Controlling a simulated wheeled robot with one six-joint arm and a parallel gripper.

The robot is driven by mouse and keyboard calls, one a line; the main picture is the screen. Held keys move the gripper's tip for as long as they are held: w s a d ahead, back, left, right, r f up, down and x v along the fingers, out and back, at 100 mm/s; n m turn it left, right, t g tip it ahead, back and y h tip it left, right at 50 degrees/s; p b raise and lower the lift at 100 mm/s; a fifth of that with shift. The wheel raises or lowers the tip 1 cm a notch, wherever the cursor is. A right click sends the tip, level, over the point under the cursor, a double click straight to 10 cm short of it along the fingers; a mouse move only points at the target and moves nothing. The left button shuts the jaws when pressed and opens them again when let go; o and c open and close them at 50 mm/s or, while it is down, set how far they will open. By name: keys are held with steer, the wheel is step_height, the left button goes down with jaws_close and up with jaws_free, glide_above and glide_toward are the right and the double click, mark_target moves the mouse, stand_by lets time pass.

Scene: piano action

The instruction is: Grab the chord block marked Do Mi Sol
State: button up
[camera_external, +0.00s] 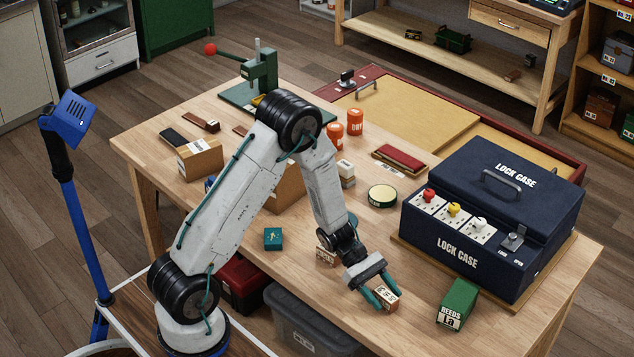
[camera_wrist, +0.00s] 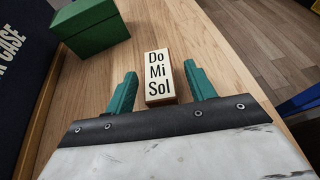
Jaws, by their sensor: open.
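The chord block (camera_wrist: 158,76) is a small wooden block with a pale top marked "Do Mi Sol" in black. In the wrist view it lies on the table between the two teal fingers of my gripper (camera_wrist: 157,88), with a gap on each side. In the external view the block (camera_external: 386,299) is near the table's front edge, and my gripper (camera_external: 380,298) reaches down over it, one finger on either side. My gripper is open and holds nothing. The fingers partly hide the block in the external view.
A green reeds box (camera_external: 459,303) stands to the right, near the front edge. The dark blue lock case (camera_external: 470,262) is behind it. Another small wooden block (camera_external: 325,257) and a teal box (camera_external: 273,239) lie to the left. Bare tabletop (camera_external: 420,320) separates the block from the reeds box.

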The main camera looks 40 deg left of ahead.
steer(key=shift+x, duration=1.15)
steer(key=c, duration=1.1)
steer(key=shift+o, duration=0.2)
steer(key=shift+r, duration=0.15)
